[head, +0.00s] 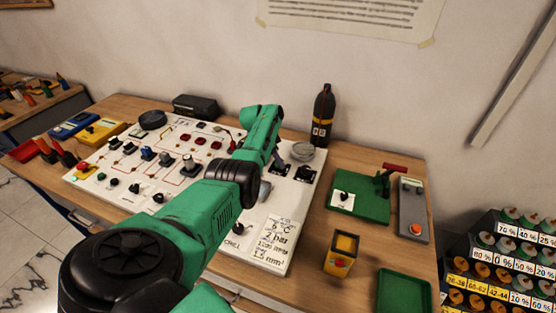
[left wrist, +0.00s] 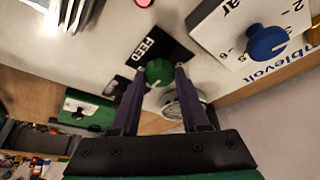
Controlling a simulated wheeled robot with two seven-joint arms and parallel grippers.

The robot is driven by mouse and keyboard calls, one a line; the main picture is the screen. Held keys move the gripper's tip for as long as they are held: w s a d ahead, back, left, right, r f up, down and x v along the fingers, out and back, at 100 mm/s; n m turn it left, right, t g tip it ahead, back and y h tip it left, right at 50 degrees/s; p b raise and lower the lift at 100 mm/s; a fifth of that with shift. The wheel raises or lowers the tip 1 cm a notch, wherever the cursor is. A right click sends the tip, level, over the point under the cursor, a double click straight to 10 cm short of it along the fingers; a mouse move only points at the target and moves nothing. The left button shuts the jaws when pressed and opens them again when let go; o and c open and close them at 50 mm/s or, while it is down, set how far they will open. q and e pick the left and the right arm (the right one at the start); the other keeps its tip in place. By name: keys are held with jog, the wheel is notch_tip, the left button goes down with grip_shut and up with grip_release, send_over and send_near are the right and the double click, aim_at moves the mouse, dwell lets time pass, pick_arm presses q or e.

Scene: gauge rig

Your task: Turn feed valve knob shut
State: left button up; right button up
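The feed valve knob (left wrist: 158,72) is a round green knob on a black plate marked FEED (left wrist: 150,50) in the left wrist view. My left gripper (left wrist: 159,73) has its two dark fingers apart, one on each side of the knob. The fingertips are very close to its sides; I cannot tell whether they touch it. My right gripper is in neither view.
A blue knob (left wrist: 266,42) on a scale plate and a round gauge (left wrist: 184,104) sit near the feed knob. A dark bottle (head: 322,115) stands behind the panel.

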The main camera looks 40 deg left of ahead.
pick_arm(q)
jog(key=o, duration=0.4)
jog(key=shift+c, duration=0.2)
jog(key=shift+r, duration=0.1)
jog(key=p+v, duration=0.1)
jog(key=v, duration=0.2)
jog(key=shift+a+r+p, duration=0.1)
jog(key=shift+r+p, duration=0.25)
jog(key=shift+p, duration=0.05)
jog(key=b+v, duration=0.1)
jog(key=v, duration=0.9)
jog(key=shift+s+r+b, duration=0.25)
jog(key=shift+r+b, duration=0.05)
jog(key=shift+b, duration=0.1)
